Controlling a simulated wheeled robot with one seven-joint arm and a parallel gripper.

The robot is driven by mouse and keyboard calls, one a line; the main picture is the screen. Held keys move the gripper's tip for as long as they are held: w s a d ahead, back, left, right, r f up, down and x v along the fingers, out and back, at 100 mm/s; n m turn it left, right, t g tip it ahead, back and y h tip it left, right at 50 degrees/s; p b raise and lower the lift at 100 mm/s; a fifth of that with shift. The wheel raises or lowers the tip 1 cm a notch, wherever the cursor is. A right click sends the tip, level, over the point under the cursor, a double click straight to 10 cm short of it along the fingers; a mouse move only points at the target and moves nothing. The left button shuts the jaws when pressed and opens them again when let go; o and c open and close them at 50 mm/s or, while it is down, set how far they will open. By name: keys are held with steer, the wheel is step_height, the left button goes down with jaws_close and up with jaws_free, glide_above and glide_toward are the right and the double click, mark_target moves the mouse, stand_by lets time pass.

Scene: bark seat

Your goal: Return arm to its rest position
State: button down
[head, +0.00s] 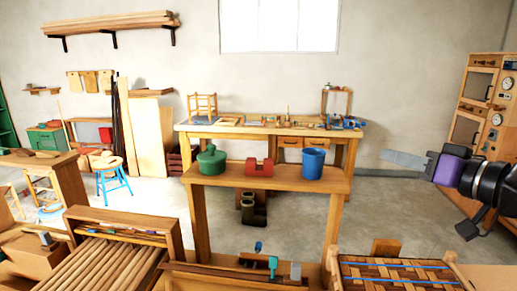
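My gripper (388,157) is at the right of the head view, held up in the air and pointing left. Its grey fingers show edge-on as a single flat shape, so I cannot tell whether they are apart or together. Nothing is seen hanging from the fingers. My arm comes in from the right edge, with a purple section and black joints behind the gripper.
A wooden bench (265,181) ahead bears a green pot (211,161), a red block (260,169) and a blue bucket (312,164). A woven seat frame (400,284) lies below right. A cabinet (478,110) stands far right. Open floor (385,215) lies beneath the gripper.

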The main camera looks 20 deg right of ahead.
steer(key=s+a+r+m+t+h, duration=0.1)
steer(key=a+r+m+t+h, duration=0.15)
steer(key=r+t, duration=0.45)
steer(key=s+a+f+m+g+h+b, duration=0.15)
steer(key=s+a+f+h, duration=0.35)
steer(key=f, duration=0.6)
steer(key=s+a+f+m+g+h, duration=0.3)
steer(key=s+a+f+h, duration=0.15)
steer(key=f, duration=0.75)
steer(key=s+a+f+n+g+y, duration=0.2)
steer(key=s+a+f+n+y, duration=0.3)
steer(key=s+f, duration=0.4)
steer(key=s+a+f+n+g+y, duration=0.2)
steer(key=s+a+f+n+y, duration=0.3)
steer(key=s+a+f, duration=0.3)
steer(key=s+f+y, duration=0.1)
steer(key=s, duration=0.3)
steer(key=shift+a+f, duration=0.2)
steer(key=shift+f, duration=0.2)
steer(key=shift+g, duration=0.25)
